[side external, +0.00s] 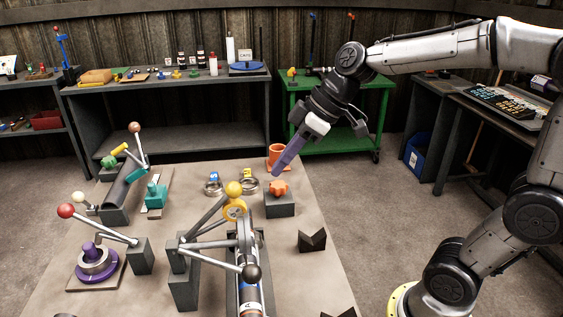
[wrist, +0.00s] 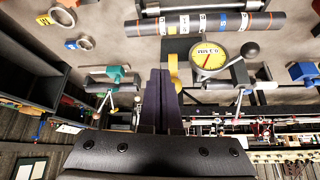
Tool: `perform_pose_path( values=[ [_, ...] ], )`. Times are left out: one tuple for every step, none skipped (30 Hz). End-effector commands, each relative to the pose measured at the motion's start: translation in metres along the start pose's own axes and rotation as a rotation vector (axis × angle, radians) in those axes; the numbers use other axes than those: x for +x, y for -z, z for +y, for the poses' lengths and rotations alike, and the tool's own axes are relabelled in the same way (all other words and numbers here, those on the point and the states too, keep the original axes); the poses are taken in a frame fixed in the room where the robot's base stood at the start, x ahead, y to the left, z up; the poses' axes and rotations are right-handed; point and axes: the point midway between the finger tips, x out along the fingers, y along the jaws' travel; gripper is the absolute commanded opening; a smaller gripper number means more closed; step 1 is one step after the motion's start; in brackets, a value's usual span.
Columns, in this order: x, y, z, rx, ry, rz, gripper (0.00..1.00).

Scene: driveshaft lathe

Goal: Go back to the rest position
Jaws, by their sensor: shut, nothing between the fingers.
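My gripper (side external: 277,172) has long purple fingers pressed together, with nothing between them. It points down and left, its tips just above an orange star-shaped knob (side external: 278,188) on a dark block (side external: 280,206). Whether the tips touch the knob cannot be told. In the wrist view the purple fingers (wrist: 160,74) lie side by side. A yellow dial gauge (wrist: 208,56) and a marked shaft (wrist: 210,24) show beyond them; the gauge also stands left of my gripper in the side view (side external: 234,209).
The workbench (side external: 325,275) holds lever fixtures, two metal rings (side external: 248,186), an orange cup (side external: 279,155) and a dark V-block (side external: 312,241). A green cart (side external: 335,120) stands behind my gripper. The space above the bench's right side looks clear.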

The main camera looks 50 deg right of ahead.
Motion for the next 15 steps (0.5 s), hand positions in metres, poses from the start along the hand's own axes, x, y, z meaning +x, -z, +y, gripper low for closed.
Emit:
perform_pose_path(
  values=[
    [0.0,0.0,0.0,0.0,0.0,0.0,0.0],
    [0.0,0.0,0.0,0.0,0.0,0.0,0.0],
    [0.0,0.0,0.0,0.0,0.0,0.0,0.0],
    [0.0,0.0,0.0,-0.001,0.0,0.0,0.0],
    [0.0,0.001,-0.001,-0.003,0.0,0.002,0.0],
    [-0.003,0.003,-0.003,-0.01,-0.003,0.009,0.0],
    [-0.007,0.004,-0.005,-0.018,-0.007,0.018,0.0],
    [-0.012,0.006,-0.008,-0.028,-0.013,0.03,0.0],
    [-0.019,0.004,-0.015,-0.046,-0.022,0.041,0.0],
    [-0.025,0.001,-0.021,-0.062,-0.031,0.045,0.0],
    [-0.031,-0.005,-0.028,-0.079,-0.043,0.046,0.0],
    [-0.04,-0.017,-0.037,-0.082,-0.062,0.042,0.0],
    [-0.045,-0.028,-0.044,-0.072,-0.08,0.036,0.0],
    [-0.05,-0.042,-0.05,-0.051,-0.099,0.026,0.0],
    [-0.056,-0.062,-0.058,-0.01,-0.127,0.012,0.0]
  ],
)
